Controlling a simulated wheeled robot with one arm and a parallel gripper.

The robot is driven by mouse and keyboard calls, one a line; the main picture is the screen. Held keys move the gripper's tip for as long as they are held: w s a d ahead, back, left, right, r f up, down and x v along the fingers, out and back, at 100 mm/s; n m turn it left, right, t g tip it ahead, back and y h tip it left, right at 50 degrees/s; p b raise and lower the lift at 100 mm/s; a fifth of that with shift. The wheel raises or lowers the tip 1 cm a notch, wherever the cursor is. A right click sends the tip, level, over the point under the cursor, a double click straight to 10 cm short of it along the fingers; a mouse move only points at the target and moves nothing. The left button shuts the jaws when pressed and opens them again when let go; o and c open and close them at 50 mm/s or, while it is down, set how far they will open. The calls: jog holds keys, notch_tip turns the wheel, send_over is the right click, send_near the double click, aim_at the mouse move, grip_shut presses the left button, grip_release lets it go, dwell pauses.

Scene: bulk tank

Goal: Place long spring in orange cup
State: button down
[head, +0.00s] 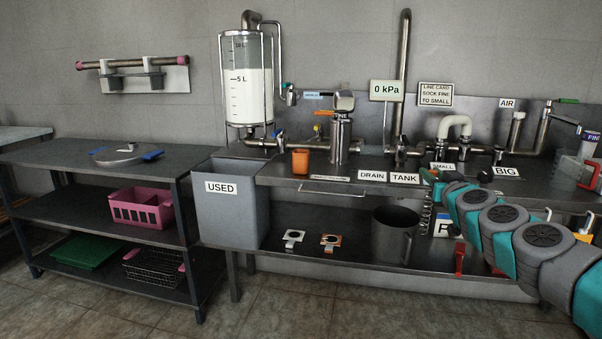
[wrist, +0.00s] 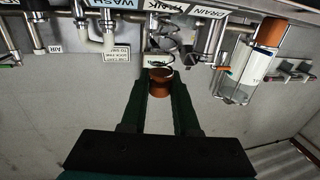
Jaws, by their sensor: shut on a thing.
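The orange cup (head: 300,162) stands upright on the bench, left of the DRAIN label in the head view. My gripper (head: 432,178) is to the right of the cup, above the front of the bench. In the wrist view, my gripper (wrist: 159,88) is shut on the orange-brown end of the long spring. The spring's metal coil (wrist: 161,45) extends beyond the fingertips. In the head view the coil (head: 427,215) hangs down below my gripper, well apart from the cup. The cup's inside is hidden.
A steel cylinder (head: 340,142) stands right of the cup. A grey USED bin (head: 230,215) is at the bench's left end. Pipes and valves line the back. A metal pot (head: 393,235) sits on the lower shelf. The DRAIN sign (head: 371,176) is on the bench front.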

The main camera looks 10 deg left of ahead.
aim_at(424, 228)
jog(key=f+h, duration=0.1)
jog(key=f, duration=0.4)
jog(key=f+m+h, duration=0.1)
jog(key=f, duration=0.4)
jog(key=w+f+m+h, duration=0.1)
jog(key=f, duration=0.4)
jog(key=shift+a+h, duration=0.1)
jog(key=shift+h, duration=0.3)
jog(key=shift+r, duration=0.3)
